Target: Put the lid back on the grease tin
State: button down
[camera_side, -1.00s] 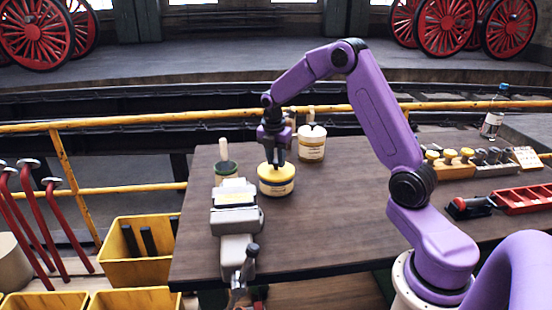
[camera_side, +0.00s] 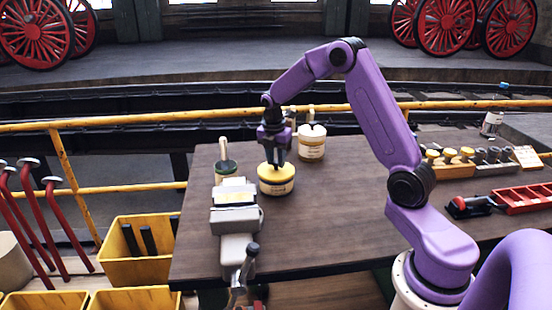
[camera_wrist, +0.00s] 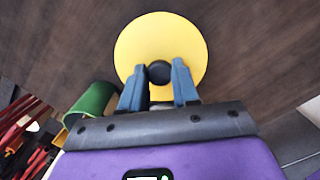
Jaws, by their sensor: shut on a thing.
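The grease tin (camera_side: 277,186) is a cream, labelled tin on the wooden bench, right of the vise. Its yellow lid (camera_wrist: 160,38) has a black knob (camera_wrist: 159,71) in the middle. In the side view the lid (camera_side: 267,174) sits level at the top of the tin, with no clear gap between them. My gripper (camera_side: 278,164) points down over the lid. In the wrist view the blue-grey fingers of my gripper (camera_wrist: 159,82) are shut on the knob from both sides. The lid hides the tin's rim.
A grey vise (camera_side: 236,220) stands close at the left. A green pot (camera_side: 226,168) is behind it, and a white tub (camera_side: 312,143) is behind the tin. A red tray (camera_side: 525,200) lies far right.

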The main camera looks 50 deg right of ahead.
jog(key=shift+c, duration=1.3)
grip_release()
jog(key=shift+r, duration=3.55)
grip_shut()
